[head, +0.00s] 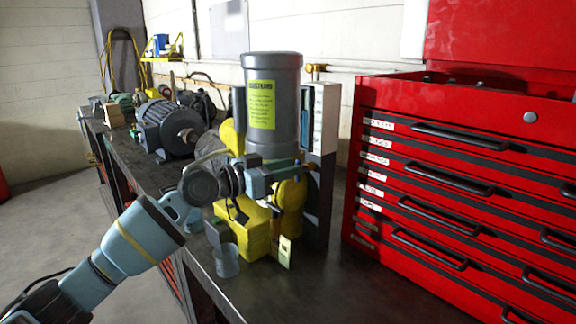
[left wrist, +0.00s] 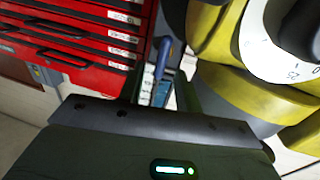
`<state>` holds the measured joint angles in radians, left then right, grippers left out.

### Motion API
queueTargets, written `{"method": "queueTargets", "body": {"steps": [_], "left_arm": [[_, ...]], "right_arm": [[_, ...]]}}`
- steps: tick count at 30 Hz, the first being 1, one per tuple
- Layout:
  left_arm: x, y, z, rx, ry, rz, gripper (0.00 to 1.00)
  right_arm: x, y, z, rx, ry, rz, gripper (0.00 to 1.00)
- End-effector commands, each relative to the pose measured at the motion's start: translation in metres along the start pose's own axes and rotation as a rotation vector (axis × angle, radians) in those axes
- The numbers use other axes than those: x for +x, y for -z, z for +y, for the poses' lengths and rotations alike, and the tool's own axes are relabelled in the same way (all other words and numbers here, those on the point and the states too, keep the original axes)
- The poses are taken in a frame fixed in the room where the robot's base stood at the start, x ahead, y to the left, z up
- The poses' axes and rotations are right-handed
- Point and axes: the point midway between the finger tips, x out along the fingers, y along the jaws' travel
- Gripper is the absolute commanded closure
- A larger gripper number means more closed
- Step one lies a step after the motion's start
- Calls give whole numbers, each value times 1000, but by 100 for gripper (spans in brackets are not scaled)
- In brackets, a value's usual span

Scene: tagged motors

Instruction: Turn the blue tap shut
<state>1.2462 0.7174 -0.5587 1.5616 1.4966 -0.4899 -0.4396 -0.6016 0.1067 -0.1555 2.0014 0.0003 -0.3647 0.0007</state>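The blue tap handle (left wrist: 163,57) shows in the left wrist view as a narrow blue lever, just ahead of my gripper. In the head view I cannot pick it out clearly; my gripper covers that spot. My left gripper (head: 290,168) reaches across in front of the grey cylinder on the yellow motor unit. In the left wrist view its two fingers (left wrist: 163,88) stand apart, with the blue handle showing in the gap between them. I see no clear contact. My right gripper is in neither view.
The grey cylinder (head: 271,90) with a yellow label stands above the yellow housing (head: 254,230). A grey cup (head: 227,261) and a small tag (head: 285,251) are at its front. A red tool chest (head: 450,150) stands close on the right. The front bench top (head: 345,290) is clear.

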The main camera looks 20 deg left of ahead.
Motion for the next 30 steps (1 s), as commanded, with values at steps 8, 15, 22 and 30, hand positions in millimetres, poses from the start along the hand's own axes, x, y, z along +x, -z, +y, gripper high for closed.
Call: {"method": "queueTargets", "body": {"steps": [8,15,22,30], "left_arm": [[10,0,0,1,0,-1,66],[9,-1,0,0,0,-1,78],[9,-1,0,0,0,-1,100],[9,-1,1,24,-1,-6,100]], "right_arm": [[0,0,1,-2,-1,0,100],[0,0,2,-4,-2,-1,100],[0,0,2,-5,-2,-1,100],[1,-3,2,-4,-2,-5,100]]}}
